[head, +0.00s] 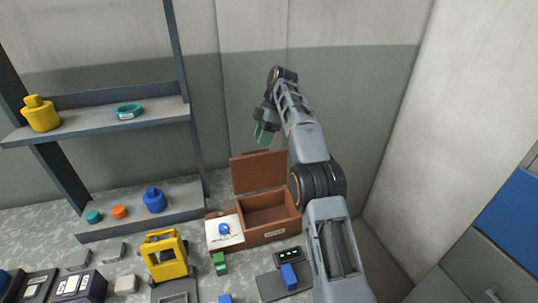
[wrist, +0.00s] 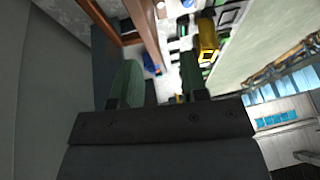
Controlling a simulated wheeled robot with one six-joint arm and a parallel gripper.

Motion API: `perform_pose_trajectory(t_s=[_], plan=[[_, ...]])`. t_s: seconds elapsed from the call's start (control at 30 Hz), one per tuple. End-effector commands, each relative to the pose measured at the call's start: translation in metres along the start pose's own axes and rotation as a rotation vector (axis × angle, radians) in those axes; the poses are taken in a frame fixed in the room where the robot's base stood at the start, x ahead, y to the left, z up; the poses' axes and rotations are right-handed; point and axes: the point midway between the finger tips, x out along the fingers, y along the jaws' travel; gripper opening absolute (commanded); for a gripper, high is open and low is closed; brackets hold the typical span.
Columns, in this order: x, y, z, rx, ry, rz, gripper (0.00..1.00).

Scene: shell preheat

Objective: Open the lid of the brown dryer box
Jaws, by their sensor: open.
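The brown dryer box (head: 268,232) stands on the counter in the middle of the head view. Its lid (head: 257,171) is raised and stands upright at the back, so the empty-looking inside shows. My gripper (head: 263,135) is above and behind the raised lid, apart from it as far as I can tell. In the wrist view, my gripper (wrist: 158,85) has its two green fingers spread apart with nothing between them. Brown edges of the box (wrist: 140,35) show beyond the fingers there.
A white panel with a blue knob (head: 224,229) sits left of the box. A yellow frame device (head: 165,255), a green block (head: 219,263) and a dark device with a blue block (head: 289,276) stand in front. Shelves (head: 100,121) are at left; walls close in behind and right.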

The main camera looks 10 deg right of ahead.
Motion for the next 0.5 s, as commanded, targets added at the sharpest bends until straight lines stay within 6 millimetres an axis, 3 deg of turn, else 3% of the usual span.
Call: perform_pose_trajectory(t_s=[0.03,0.3,0.5], plan=[[0.006,-0.007,0.002,-0.001,0.0,0.004,0.4],[-0.009,-0.047,-0.005,0.0,0.0,0.003,0.4],[-0.016,-0.067,-0.008,0.0,0.0,0.001,0.4]])
